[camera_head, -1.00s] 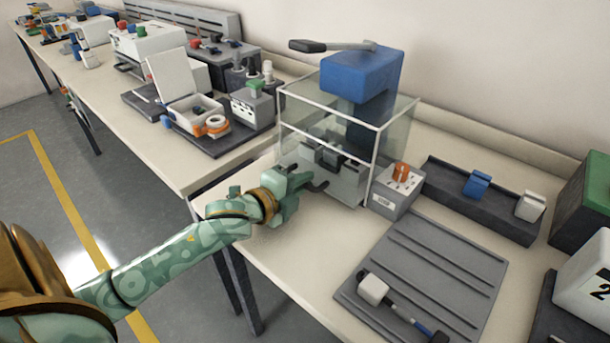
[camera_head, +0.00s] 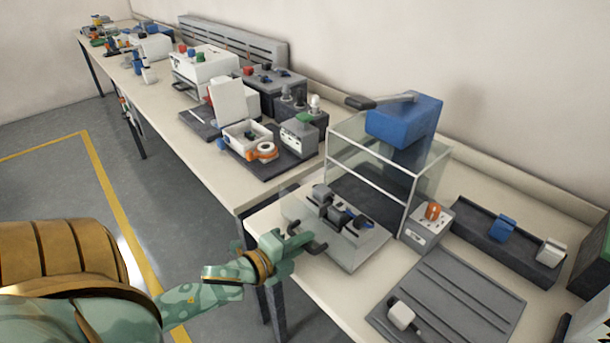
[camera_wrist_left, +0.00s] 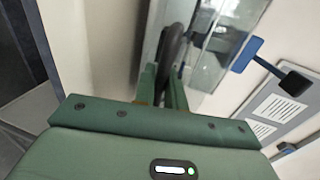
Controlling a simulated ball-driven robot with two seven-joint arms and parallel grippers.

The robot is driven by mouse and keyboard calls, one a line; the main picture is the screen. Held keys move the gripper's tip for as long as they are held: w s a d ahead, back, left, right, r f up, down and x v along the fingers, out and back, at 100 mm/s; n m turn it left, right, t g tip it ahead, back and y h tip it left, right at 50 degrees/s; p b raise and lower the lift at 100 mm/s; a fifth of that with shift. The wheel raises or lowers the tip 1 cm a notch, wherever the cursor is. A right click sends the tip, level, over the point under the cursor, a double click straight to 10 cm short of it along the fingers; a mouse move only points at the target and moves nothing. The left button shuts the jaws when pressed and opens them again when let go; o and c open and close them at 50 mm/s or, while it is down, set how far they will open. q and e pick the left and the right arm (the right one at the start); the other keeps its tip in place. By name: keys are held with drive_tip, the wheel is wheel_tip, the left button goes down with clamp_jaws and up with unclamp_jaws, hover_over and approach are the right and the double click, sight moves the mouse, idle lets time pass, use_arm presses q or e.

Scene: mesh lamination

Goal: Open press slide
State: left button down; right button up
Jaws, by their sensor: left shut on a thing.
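The press (camera_head: 402,120) has a blue head with a black lever above a clear glass-walled enclosure (camera_head: 372,165). Its slide (camera_head: 365,243), a light grey plate carrying dark and grey fixtures, sticks out of the enclosure's front over the bench. The slide's black handle (camera_head: 316,246) is at its near left edge. My left gripper (camera_head: 303,241) is shut on this handle. In the left wrist view the dark handle (camera_wrist_left: 172,45) stands between my left fingers (camera_wrist_left: 163,88). My right gripper is not in view.
A control box (camera_head: 428,229) with an orange knob stands right of the enclosure. A grey ridged mat (camera_head: 460,300) lies in front of it, and a dark rack (camera_head: 490,228) stands behind. Other stations crowd the bench (camera_head: 185,130) at left. The floor before the bench is clear.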

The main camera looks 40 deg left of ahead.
use_arm(q)
drive_tip(key=c, duration=1.8)
unclamp_jaws()
drive_tip(key=p+v, duration=0.3)
drive_tip(key=v, duration=1.3)
drive_tip(key=shift+s+p, duration=0.15)
drive_tip(key=shift+p, duration=0.2)
